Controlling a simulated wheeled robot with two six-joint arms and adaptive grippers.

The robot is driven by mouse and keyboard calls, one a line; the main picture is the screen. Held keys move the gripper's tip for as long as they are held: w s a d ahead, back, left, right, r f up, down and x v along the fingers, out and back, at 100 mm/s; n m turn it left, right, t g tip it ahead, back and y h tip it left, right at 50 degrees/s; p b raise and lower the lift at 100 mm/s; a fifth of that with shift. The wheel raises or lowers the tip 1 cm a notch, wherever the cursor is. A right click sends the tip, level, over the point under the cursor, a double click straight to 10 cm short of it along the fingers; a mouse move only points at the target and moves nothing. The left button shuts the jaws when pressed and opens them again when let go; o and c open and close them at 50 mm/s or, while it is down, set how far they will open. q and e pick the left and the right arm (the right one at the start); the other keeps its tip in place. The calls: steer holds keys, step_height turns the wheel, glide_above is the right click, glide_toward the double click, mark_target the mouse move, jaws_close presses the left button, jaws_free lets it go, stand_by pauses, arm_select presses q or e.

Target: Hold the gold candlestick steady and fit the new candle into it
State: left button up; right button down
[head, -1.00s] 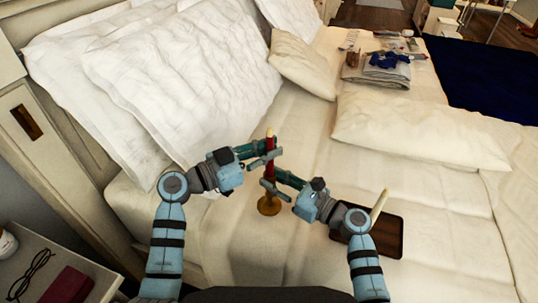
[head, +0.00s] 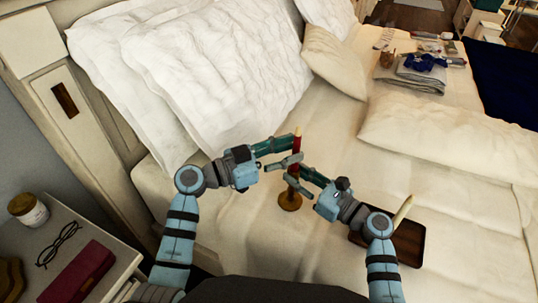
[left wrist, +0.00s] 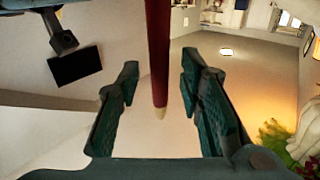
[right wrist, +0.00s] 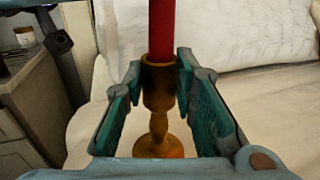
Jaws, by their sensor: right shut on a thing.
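The gold candlestick (head: 290,201) stands upright on the bed, with a red candle (head: 297,146) with a pale tip upright in its cup. My right gripper (head: 294,179) is shut on the candlestick's cup (right wrist: 158,92), below the candle. My left gripper (head: 292,153) is higher, with its fingers on either side of the red candle. In the left wrist view, gaps show between the candle (left wrist: 158,50) and both fingers, so this gripper is open. A cream candle (head: 403,210) shows by the dark wooden tray (head: 412,246) at right; my right arm hides part of both.
White pillows (head: 215,75) lie behind at left, and another pillow (head: 440,135) at right. Folded laundry (head: 412,75) lies farther back. A nightstand at lower left holds a jar (head: 28,210), glasses (head: 60,243) and a red case (head: 78,272). The sheet around the tray is clear.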

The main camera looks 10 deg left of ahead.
steer(key=shift+f, duration=0.1)
arm_select(q)
steer(key=v, duration=1)
arm_select(e)
steer(key=c, duration=1.2)
jaws_free()
